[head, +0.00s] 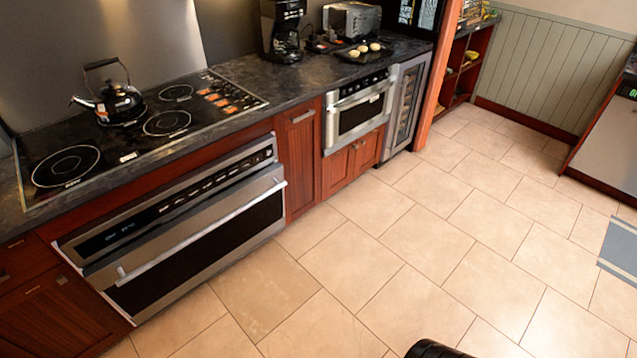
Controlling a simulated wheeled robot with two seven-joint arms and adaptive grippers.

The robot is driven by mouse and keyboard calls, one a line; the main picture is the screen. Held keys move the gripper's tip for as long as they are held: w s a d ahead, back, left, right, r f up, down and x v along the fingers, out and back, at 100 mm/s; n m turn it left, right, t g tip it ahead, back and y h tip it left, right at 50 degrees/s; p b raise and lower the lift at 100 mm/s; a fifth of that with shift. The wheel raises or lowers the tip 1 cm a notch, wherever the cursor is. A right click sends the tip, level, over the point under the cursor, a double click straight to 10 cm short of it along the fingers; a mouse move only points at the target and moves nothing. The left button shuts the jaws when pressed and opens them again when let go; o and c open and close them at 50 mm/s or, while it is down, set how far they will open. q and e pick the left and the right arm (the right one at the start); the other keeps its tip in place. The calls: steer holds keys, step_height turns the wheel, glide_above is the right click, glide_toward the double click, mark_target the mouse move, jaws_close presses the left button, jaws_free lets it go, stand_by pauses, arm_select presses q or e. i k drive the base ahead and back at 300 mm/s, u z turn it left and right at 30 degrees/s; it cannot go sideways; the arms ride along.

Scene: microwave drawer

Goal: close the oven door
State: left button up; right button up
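The wide stainless oven (180,232) is built in under the cooktop at the left. Its door (205,255) has a dark glass window and a long bar handle (205,229) near the top. The door's upper edge seems to stand a little out from the control panel (170,205), so it looks slightly ajar; the exact gap is hard to tell. Neither of my grippers shows in the head view, and nothing touches the door or handle.
A black rounded part, seemingly mine, pokes in at the bottom edge. A second, smaller appliance (357,108) sits in the cabinets farther right. A kettle (115,103) stands on the cooktop (130,127). The tiled floor (400,240) before the oven is clear.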

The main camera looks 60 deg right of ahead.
mark_target(117, 277)
steer(key=z, duration=0.45)
steer(key=i, duration=0.6)
steer(key=z, duration=0.3)
